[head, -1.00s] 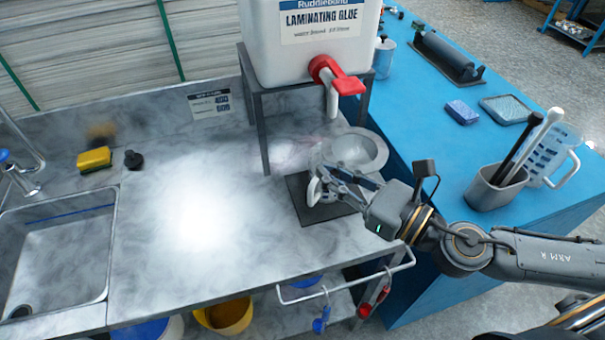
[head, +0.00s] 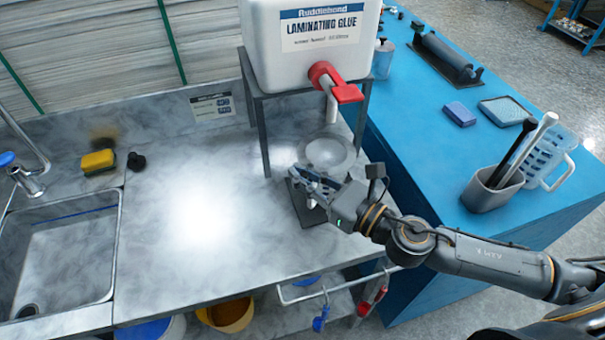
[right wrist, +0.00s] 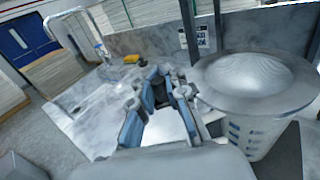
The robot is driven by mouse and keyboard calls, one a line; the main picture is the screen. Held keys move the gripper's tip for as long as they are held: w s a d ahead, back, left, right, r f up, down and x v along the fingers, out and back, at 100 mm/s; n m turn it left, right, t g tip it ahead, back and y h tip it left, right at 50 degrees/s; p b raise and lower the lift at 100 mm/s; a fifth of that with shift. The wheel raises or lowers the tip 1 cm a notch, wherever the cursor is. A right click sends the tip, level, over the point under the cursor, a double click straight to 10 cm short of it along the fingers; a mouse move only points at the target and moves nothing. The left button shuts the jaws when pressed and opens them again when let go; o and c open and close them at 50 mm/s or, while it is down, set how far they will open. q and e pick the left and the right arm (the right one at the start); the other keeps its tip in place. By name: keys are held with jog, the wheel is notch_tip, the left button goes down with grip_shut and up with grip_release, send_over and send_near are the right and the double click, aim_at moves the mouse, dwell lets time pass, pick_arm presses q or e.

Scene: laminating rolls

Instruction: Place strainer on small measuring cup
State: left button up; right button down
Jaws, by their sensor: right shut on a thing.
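The strainer (head: 327,153) is a pale round bowl with a wide grey rim, below the red tap in the head view. In the right wrist view the strainer (right wrist: 255,78) is above the small measuring cup (right wrist: 255,135), which is clear with blue marks. Whether the rim rests on the cup I cannot tell. In the head view my gripper and the strainer mostly hide the cup. My left gripper is not in view.
A dark mat (head: 308,212) lies under the cup. The glue tank (head: 300,60) on its metal stand (head: 262,135) has a red tap (head: 335,82) overhead. A grey holder (head: 487,190) and a large jug (head: 552,155) stand on the blue table.

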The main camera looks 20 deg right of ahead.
jog(key=shift+f, duration=0.3)
jog(key=c, duration=1.3)
grip_release()
jog(key=shift+c, duration=0.2)
jog(key=shift+r, duration=0.25)
jog(key=b+v, duration=0.2)
jog(key=v, duration=1)
